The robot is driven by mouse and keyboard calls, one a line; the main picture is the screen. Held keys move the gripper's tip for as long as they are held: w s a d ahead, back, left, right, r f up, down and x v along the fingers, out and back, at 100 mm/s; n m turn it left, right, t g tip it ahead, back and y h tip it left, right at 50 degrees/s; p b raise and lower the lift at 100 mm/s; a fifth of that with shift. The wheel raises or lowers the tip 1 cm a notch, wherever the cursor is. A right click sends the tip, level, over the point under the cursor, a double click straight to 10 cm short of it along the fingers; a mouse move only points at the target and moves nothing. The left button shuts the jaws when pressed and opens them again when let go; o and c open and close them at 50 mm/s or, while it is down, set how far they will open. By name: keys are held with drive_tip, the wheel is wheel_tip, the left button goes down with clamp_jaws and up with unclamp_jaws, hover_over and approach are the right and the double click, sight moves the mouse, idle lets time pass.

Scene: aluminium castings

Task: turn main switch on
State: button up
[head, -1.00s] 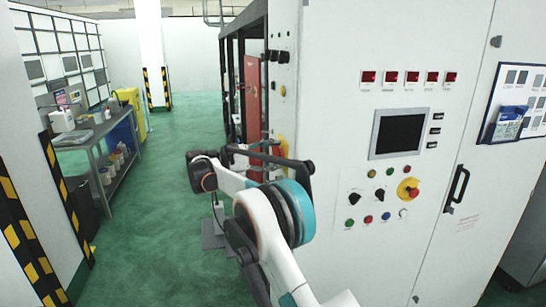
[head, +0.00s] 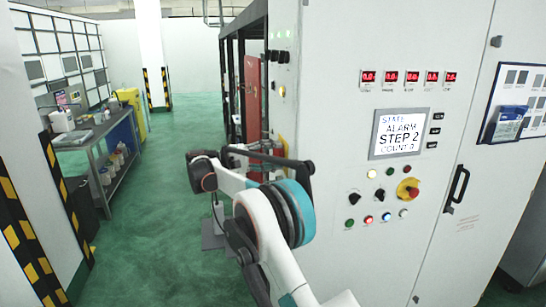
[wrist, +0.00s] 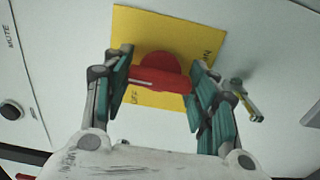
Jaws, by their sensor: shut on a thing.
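The main switch is a red rotary handle (wrist: 160,74) on a yellow plate (wrist: 128,38), shown close up in the wrist view. My gripper (wrist: 160,85) has one finger on each side of the red handle and is shut on it. The word OFF shows on the plate below the handle at the left; other lettering at the right is partly hidden by a finger. In the head view my arm reaches to the cabinet's left side, and the handle cannot be made out there. The cabinet's screen (head: 401,134) is lit and reads STATE, ALARM, STEP 2, COUNTER.
The white cabinet (head: 330,240) carries red digit displays (head: 411,77), an emergency stop (head: 408,189) and several buttons, some lit. A small key-like part (wrist: 245,97) sits right of the plate. Green floor (head: 150,230) is clear left of my arm.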

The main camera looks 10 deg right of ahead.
idle(0.3)
drive_tip(key=o, duration=1.1)
drive_tip(key=shift+c, duration=0.2)
drive_tip(key=a, duration=1.2)
